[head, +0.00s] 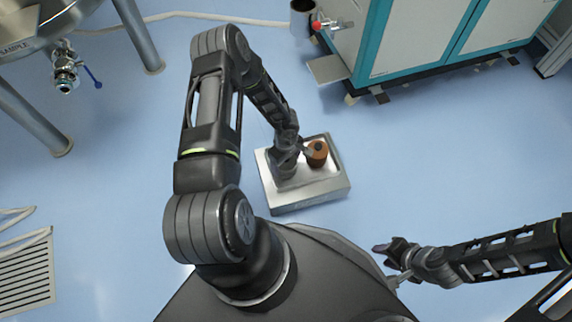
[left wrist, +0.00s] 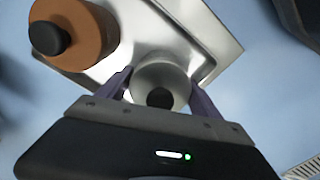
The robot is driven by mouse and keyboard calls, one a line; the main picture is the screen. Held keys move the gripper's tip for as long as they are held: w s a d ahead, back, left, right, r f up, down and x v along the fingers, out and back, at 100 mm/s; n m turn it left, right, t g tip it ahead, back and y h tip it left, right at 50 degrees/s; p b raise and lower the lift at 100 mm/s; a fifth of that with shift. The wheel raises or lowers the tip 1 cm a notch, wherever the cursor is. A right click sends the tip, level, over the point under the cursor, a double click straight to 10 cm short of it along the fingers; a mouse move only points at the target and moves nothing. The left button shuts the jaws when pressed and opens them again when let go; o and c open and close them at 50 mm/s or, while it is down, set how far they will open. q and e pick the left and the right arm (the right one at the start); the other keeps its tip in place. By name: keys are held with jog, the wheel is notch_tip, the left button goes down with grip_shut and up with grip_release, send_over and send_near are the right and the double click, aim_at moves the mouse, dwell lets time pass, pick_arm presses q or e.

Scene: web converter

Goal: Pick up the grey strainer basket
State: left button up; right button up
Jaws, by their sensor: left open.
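The grey strainer basket (left wrist: 160,75), round with a black knob, stands in a shallow metal tray in the left wrist view. My left gripper (left wrist: 160,84) is open, with one purple finger on each side of the basket. I cannot tell whether the fingers touch it. In the head view my left gripper (head: 287,168) is low over the tray's left part, and my arm hides most or all of the basket. My right gripper (head: 384,262) is at the lower right, away from the tray; its jaw opening is unclear.
A copper-brown cylinder with a black knob (head: 317,153) stands in the tray (head: 310,195) close beside the basket. A white and teal cabinet (head: 415,40) is at the top right. A steel vessel with legs (head: 140,40) is at the upper left. Blue floor surrounds the tray.

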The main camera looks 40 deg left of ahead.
pick_arm(q)
jog(key=shift+c, duration=0.2)
jog(key=c, duration=1)
jog(key=shift+r, duration=0.15)
jog(key=shift+c, duration=0.2)
